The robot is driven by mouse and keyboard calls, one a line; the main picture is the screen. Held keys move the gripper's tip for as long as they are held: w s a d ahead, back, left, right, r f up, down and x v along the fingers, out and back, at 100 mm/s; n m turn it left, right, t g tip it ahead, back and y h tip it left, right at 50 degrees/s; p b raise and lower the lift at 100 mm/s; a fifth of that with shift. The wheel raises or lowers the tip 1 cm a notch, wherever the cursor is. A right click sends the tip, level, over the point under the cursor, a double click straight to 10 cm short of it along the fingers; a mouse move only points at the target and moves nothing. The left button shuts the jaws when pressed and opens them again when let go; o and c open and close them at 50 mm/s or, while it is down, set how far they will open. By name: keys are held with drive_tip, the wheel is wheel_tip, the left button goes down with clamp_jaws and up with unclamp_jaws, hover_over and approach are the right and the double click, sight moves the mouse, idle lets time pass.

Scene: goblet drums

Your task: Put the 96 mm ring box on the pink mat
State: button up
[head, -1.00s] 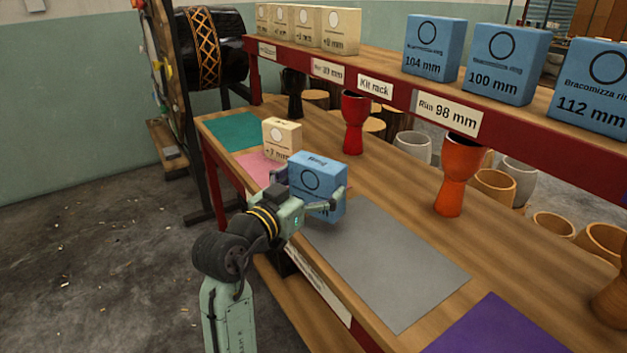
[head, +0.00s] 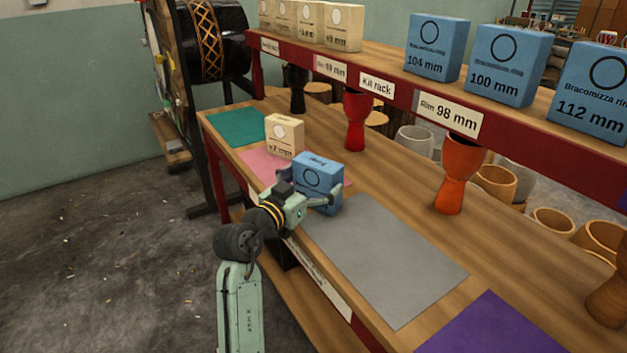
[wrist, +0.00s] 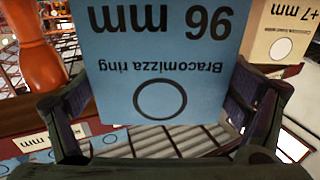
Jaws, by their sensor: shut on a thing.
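The blue 96 mm ring box (head: 320,177) is upright between the fingers of my gripper (head: 309,200), which is shut on it. In the wrist view its label (wrist: 165,60) reads 96 mm and appears upside down, with my gripper's fingers (wrist: 160,125) on both sides. The pink mat (head: 262,164) lies on the bench, partly hidden by the box and my gripper. The box is over or at the right part of the mat; I cannot tell whether its base touches. A cream +7 mm box (head: 284,136) stands at the mat's back edge.
A teal mat (head: 238,128) lies to the left, a grey mat (head: 385,260) and a purple mat (head: 497,325) to the right. Red (head: 355,120) and orange (head: 457,175) goblet drums stand behind. A shelf above holds blue boxes (head: 434,47) and cream boxes.

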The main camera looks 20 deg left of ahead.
drive_tip(key=shift+f, duration=0.2)
drive_tip(key=o, duration=1)
drive_tip(key=shift+r, duration=0.15)
drive_tip(key=shift+r+p, duration=0.25)
drive_tip(key=shift+p, duration=0.05)
drive_tip(key=shift+b+v, duration=1.65)
drive_tip(key=shift+v, duration=4.4)
